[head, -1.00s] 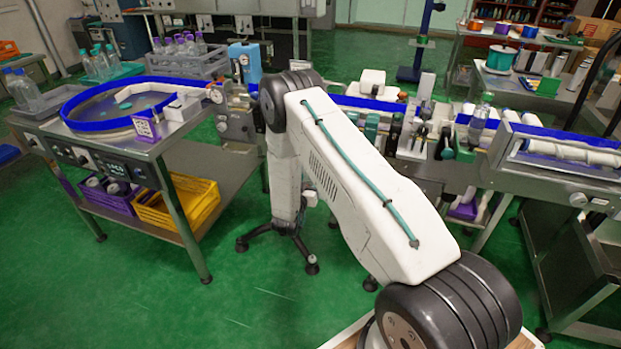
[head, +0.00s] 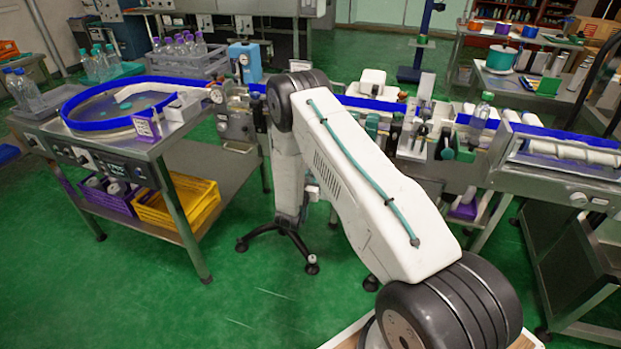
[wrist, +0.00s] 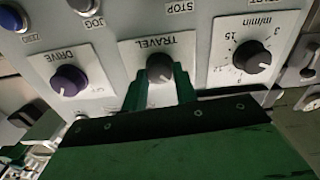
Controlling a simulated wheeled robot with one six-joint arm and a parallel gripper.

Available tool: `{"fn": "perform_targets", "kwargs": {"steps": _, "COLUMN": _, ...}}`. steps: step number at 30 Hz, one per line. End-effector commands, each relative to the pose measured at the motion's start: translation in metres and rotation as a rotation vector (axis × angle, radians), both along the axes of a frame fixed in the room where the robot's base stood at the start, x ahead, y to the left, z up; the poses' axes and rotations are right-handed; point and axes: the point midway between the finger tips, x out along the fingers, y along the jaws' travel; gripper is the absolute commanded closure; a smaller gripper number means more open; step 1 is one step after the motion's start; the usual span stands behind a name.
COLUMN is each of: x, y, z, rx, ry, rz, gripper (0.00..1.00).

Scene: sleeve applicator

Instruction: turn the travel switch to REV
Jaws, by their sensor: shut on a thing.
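In the wrist view the travel switch (wrist: 160,68) is a dark grey knob on a white plate marked TRAVEL, which appears upside down. The green fingers of my gripper (wrist: 160,80) stand on either side of this knob and are shut on it. The position its pointer marks cannot be read, as the fingers and gripper body cover part of the plate. In the head view my own arm hides the gripper and the switch.
In the wrist view a purple DRIVE knob (wrist: 68,80) sits left of the switch and a black m/min dial (wrist: 252,57) sits right of it. Buttons marked ZERO and JOG are at the top left. In the head view a bottle-feeding table (head: 150,150) stands left.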

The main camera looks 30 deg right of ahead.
Motion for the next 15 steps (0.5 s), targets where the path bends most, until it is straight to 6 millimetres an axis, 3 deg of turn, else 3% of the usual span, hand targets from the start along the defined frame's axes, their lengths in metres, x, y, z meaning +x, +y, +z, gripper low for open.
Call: {"fn": "perform_targets", "kwargs": {"steps": 15, "x": -0.0019, "y": -0.0011, "z": -0.0005, "rx": 0.22, "ry": -0.281, "rz": -0.003, "gripper": 0.94}}
